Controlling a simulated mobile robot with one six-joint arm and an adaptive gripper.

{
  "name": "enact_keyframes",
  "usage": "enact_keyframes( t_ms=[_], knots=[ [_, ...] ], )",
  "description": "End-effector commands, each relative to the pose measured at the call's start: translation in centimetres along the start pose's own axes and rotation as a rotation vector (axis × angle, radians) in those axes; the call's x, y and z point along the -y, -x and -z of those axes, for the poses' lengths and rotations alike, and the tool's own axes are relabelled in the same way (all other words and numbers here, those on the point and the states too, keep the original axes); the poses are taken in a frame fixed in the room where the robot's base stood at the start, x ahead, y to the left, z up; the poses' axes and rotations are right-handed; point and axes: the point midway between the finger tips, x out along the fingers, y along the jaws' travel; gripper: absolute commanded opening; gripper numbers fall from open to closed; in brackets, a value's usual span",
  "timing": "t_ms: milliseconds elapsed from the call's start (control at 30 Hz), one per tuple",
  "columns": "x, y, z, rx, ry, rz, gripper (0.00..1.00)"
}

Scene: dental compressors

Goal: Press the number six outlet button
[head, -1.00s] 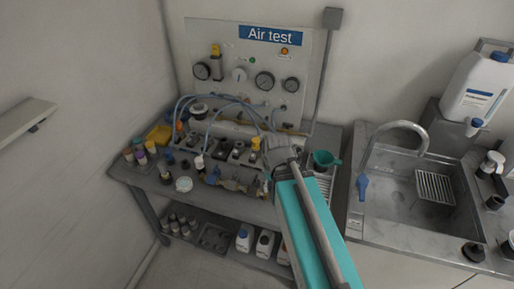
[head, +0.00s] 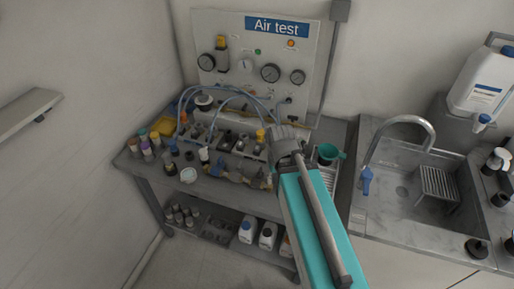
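The air test panel (head: 262,50) stands upright at the back of the workbench, with round gauges and small lights. In front of it lies a manifold block (head: 235,145) with a row of dark outlets and blue hoses curving over it. I cannot read any outlet numbers, so I cannot tell which is number six. My arm, teal and grey, reaches in from the lower right. Its end, my gripper (head: 284,140), is at the right end of the manifold beside a yellow-capped fitting (head: 261,135). The fingers are too small and hidden to judge; any contact is unclear.
Small bottles (head: 149,146) and a white round container (head: 188,175) stand on the bench's left side. A green funnel (head: 328,153) is right of my gripper. A sink (head: 400,200) with a curved tap (head: 405,125) lies further right. Several bottles are on the lower shelf.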

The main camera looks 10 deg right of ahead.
Motion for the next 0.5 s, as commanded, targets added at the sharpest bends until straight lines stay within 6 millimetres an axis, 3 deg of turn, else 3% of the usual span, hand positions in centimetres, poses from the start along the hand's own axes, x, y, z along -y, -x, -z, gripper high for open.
enact_keyframes(
  t_ms=[133,400,500],
  knots=[
    [0.00,0.00,0.00,0.000,0.000,0.000,0.52],
    [0.00,0.00,0.00,0.000,0.000,0.000,0.02],
    [0.00,0.00,0.00,0.000,0.000,0.000,0.00]
  ],
)
